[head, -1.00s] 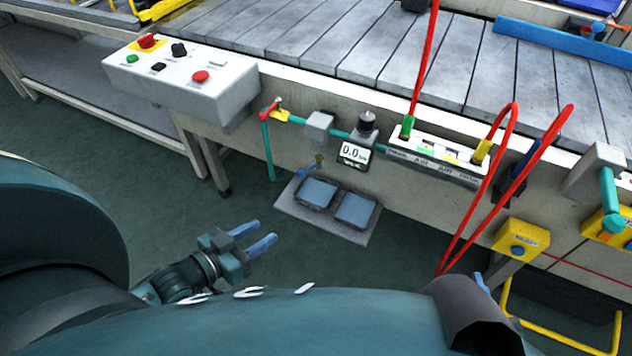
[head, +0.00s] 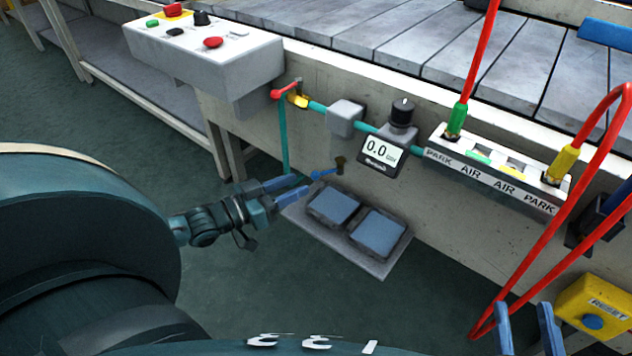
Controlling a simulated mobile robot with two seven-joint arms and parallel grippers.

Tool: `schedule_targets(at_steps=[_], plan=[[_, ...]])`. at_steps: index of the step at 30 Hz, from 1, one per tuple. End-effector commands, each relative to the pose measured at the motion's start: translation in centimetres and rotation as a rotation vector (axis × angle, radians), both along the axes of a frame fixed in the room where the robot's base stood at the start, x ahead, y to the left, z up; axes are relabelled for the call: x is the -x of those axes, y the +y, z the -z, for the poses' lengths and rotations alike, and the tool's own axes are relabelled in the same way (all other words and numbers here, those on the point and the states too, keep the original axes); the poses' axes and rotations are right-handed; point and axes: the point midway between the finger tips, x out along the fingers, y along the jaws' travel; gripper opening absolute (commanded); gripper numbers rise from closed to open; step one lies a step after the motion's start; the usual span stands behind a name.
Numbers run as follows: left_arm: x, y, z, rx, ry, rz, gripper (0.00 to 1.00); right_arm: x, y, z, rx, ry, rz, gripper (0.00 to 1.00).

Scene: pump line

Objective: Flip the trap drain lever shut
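A small blue lever (head: 324,173) sits on a brass drain valve (head: 340,162), low on the front of the pump line, below the grey block (head: 345,117) on the teal pipe. The lever points left, roughly level. My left gripper (head: 304,184) is open, with its two blue fingers pointing right and a small gap between them. Its tips are just left of the lever's free end; I cannot tell whether they touch it. My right gripper (head: 526,312) shows at the bottom right, its two blue fingers upright and well apart, with nothing between them.
Two foot pedals (head: 375,235) on a grey plate lie below the lever. A red-handled valve (head: 287,91), a gauge (head: 381,153) and a PARK/AIR manifold (head: 492,178) with red hoses line the front. A control box (head: 205,60) stands upper left.

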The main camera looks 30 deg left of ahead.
Motion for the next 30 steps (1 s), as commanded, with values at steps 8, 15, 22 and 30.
schedule_targets(at_steps=[8, 15, 22, 30], plan=[[-4.3, -1.9, 0.2, 0.002, -0.004, -0.001, 0.40, -0.1, 0.4, 0.3, -0.054, -0.004, -0.021, 0.36], [-5.7, -2.5, 0.0, 0.001, 0.000, 0.000, 0.40, -0.1, 0.5, 0.4, -0.072, 0.003, -0.026, 0.36], [-5.7, -2.6, 0.0, 0.000, 0.002, -0.001, 0.40, 0.0, 0.5, -0.3, -0.077, -0.007, -0.029, 0.36], [-5.7, -2.6, 0.0, 0.000, 0.001, 0.000, 0.22, 0.0, 0.5, -0.2, -0.075, -0.007, -0.031, 0.36]])
